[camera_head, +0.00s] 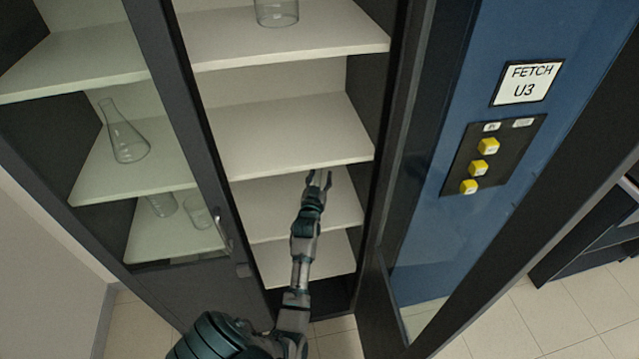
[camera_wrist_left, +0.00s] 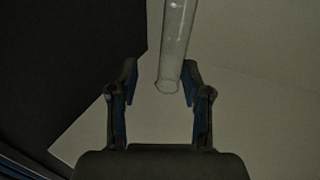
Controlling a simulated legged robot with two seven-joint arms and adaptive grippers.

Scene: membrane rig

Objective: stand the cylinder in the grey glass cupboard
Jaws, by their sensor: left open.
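The grey cupboard (camera_head: 183,95) fills the left and middle of the head view, with its right-hand bay open onto pale shelves. My left gripper (camera_head: 319,178) reaches into this bay at a lower shelf (camera_head: 268,205), with its fingers spread. In the left wrist view a clear glass cylinder (camera_wrist_left: 177,42) shows beyond the open fingers of my left gripper (camera_wrist_left: 161,85), nearer the right finger. Its near end lies between the fingertips in the picture, and its other end runs out at the top. I cannot tell whether it touches anything. I cannot make it out in the head view. My right gripper is not in view.
A conical flask (camera_head: 124,132) and two beakers (camera_head: 197,211) stand behind the closed left glass door. A glass vessel (camera_head: 276,11) stands on an upper shelf of the open bay. A blue panel (camera_head: 440,150) with yellow buttons and a "FETCH U3" sign (camera_head: 527,82) is at right.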

